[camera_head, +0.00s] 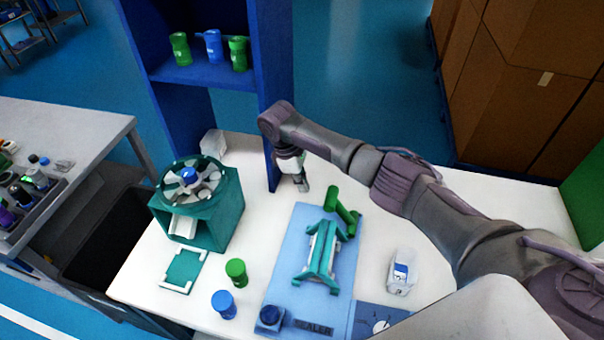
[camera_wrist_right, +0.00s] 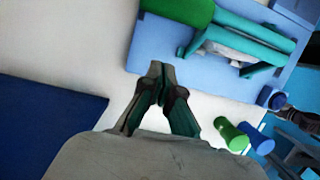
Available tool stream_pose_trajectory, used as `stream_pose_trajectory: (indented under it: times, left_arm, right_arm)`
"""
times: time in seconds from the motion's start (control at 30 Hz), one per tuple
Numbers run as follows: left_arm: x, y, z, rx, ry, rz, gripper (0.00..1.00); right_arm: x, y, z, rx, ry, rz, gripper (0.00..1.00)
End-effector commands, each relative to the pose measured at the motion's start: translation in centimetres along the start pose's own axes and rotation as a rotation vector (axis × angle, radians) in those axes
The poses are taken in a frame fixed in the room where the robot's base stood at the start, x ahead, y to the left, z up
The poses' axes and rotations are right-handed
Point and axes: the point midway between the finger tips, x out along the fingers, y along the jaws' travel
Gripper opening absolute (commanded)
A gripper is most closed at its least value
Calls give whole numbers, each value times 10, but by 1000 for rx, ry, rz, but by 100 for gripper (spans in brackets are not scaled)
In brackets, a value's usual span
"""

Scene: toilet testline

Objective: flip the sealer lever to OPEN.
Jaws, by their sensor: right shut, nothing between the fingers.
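The sealer is a light blue base plate (camera_head: 285,285) with a teal frame (camera_head: 320,255) on it, and a "SEALER" label near its front edge. Its green lever (camera_head: 342,205) is at the back right end of the frame. The lever also shows, cut off, at the top of the right wrist view (camera_wrist_right: 178,14). My right gripper (camera_head: 303,186) points down behind the sealer, left of the lever and apart from it. In the right wrist view its fingers (camera_wrist_right: 157,72) are together with nothing between them. My left gripper is out of view.
A teal box with a fan-like wheel (camera_head: 190,178) stands to the left. Green (camera_head: 236,272) and blue (camera_head: 224,304) cylinders stand left of the sealer. A white bottle (camera_head: 402,272) and a dial panel (camera_head: 378,322) are to its right. A blue shelf post (camera_head: 270,150) rises beside my right gripper.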

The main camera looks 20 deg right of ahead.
Motion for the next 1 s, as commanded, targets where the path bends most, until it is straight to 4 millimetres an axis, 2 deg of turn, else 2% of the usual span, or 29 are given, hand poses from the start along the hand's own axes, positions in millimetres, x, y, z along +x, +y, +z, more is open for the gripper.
stream_pose_trajectory:
  times: [0.1, 0.23, 0.3, 0.5, 1.0]
  left_arm:
    - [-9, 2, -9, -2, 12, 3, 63]
    - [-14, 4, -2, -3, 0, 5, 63]
    - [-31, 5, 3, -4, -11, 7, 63]
    - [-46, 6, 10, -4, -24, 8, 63]
    - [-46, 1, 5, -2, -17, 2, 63]
  right_arm:
    - [25, -1, 1, 0, -3, -2, 0]
    - [53, -1, 1, 0, -4, -2, 0]
    - [40, 1, 15, 1, 1, 2, 0]
    - [37, 0, 34, 0, -1, 0, 0]
    - [38, 0, 37, 0, 2, -1, 0]
